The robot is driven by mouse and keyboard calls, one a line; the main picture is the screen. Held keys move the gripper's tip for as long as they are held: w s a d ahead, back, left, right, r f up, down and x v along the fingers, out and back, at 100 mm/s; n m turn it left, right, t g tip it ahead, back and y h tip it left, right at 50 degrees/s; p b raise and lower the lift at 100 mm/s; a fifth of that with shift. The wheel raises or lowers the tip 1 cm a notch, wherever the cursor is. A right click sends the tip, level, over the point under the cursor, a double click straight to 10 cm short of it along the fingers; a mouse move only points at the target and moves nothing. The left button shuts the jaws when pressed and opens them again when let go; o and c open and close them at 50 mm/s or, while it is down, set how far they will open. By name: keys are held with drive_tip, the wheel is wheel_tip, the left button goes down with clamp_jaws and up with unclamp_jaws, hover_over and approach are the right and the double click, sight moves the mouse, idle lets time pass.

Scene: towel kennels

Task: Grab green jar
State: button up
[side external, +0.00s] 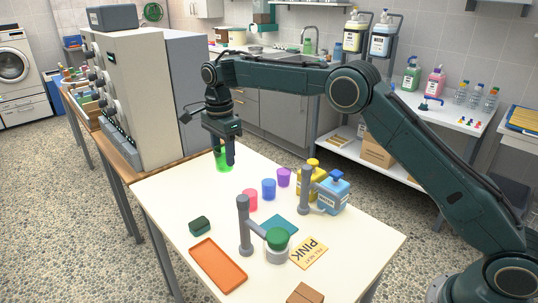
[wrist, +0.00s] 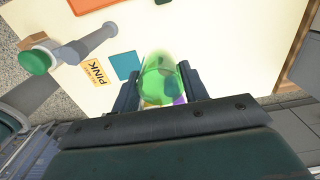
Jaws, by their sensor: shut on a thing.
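The green jar (side external: 221,161) is bright, see-through green and is at the far end of the white table (side external: 165,200). My gripper (side external: 229,160) points down over it, with a finger in front of part of the jar. In the wrist view the green jar (wrist: 160,78) stands between the two fingers of my gripper (wrist: 159,88), which are shut on it. I cannot tell whether its base touches the table.
Pink (side external: 250,200), blue (side external: 268,189) and purple (side external: 283,177) jars stand nearby. Yellow (side external: 310,180) and blue (side external: 333,193) pump bottles stand at the right. A grey stand (side external: 244,225), an orange tray (side external: 218,265) and a PINK card (side external: 309,252) occupy the front.

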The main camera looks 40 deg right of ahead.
drive_tip(key=shift+r, duration=0.7)
